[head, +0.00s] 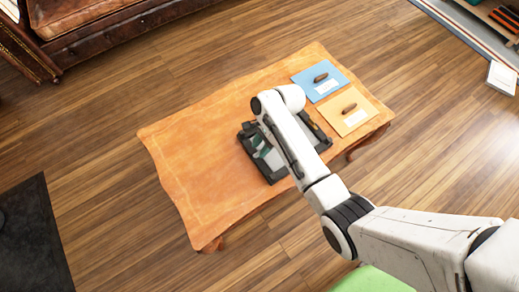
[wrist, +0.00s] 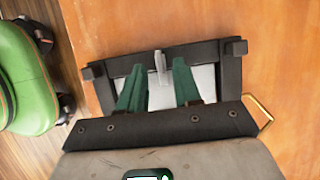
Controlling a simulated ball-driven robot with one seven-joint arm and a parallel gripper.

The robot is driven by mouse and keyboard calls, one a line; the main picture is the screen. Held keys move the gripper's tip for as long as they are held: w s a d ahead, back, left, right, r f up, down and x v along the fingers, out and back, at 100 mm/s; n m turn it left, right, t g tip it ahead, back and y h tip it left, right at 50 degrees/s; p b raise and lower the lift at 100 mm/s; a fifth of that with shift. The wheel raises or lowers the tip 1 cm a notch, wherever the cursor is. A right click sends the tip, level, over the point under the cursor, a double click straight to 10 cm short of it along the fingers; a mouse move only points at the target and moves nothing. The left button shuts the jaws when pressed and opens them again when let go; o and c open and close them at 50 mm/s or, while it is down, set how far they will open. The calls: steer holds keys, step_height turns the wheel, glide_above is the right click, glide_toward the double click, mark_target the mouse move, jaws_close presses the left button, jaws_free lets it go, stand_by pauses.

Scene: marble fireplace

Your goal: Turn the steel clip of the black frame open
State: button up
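The black frame (head: 273,177) lies on the wooden table, partly hidden under my arm in the head view. In the wrist view its dark bars (wrist: 232,72) surround a pale grey panel. The steel clip (wrist: 160,62) is a small light tab at the middle of the far bar. My gripper (wrist: 158,66) has two green fingers, spread apart, with the clip between their tips. A gap shows on each side of the clip, and I cannot tell the height of the tips above it. My gripper body hides the near part of the frame.
A blue card (head: 306,75) and a yellow card (head: 366,105), each with a brown object and white label, lie right of the frame. A brass-coloured piece (wrist: 262,108) shows at the frame's right. The table's left part (head: 190,165) is clear. A leather sofa (head: 110,40) stands behind.

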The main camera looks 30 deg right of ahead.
steer(key=shift+x, duration=0.95)
jaws_close()
